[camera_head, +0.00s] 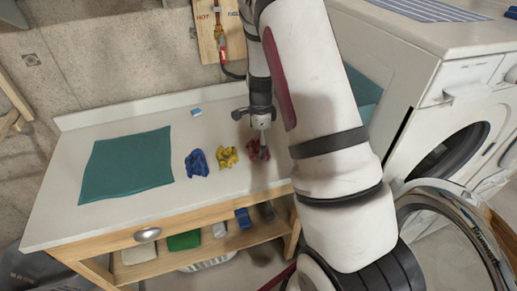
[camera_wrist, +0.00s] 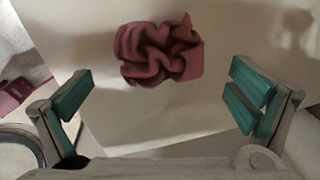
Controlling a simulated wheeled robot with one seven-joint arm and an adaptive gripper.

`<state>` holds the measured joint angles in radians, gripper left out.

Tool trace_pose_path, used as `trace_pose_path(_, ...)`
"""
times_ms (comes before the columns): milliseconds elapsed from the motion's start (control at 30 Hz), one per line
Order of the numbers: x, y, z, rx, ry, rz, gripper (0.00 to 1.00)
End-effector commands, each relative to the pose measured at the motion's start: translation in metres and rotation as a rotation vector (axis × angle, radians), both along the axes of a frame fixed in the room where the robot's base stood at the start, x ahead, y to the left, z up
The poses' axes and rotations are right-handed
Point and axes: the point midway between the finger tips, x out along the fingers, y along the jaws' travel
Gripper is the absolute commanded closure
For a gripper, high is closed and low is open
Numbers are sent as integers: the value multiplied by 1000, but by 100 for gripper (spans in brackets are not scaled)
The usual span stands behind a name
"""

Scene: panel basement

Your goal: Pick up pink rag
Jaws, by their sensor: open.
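The pink rag (camera_wrist: 155,54) lies crumpled on the white tabletop (camera_head: 60,215). In the head view it shows as a dark red-pink bundle (camera_head: 254,150), partly behind my gripper. My gripper (camera_head: 263,135) points down above the rag. In the wrist view my gripper (camera_wrist: 163,105) is open, with its green-padded fingers wide apart. The rag appears between and beyond the fingertips, not touched by either of them as far as I can see.
A yellow rag (camera_head: 228,157) and a blue rag (camera_head: 197,162) lie left of the pink one. A teal cloth (camera_head: 125,165) covers the left tabletop. A small light-blue block (camera_head: 196,112) sits behind. A washing machine (camera_head: 440,110) with its door open stands right.

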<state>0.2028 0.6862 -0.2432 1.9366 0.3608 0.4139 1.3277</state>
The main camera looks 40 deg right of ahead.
Motion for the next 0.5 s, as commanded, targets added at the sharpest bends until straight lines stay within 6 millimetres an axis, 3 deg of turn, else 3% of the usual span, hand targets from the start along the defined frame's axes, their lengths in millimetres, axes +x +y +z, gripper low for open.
trace_pose_path(233,0,-6,-30,1,2,1,0)
trace_pose_path(500,2,-7,-37,-1,-2,1,0)
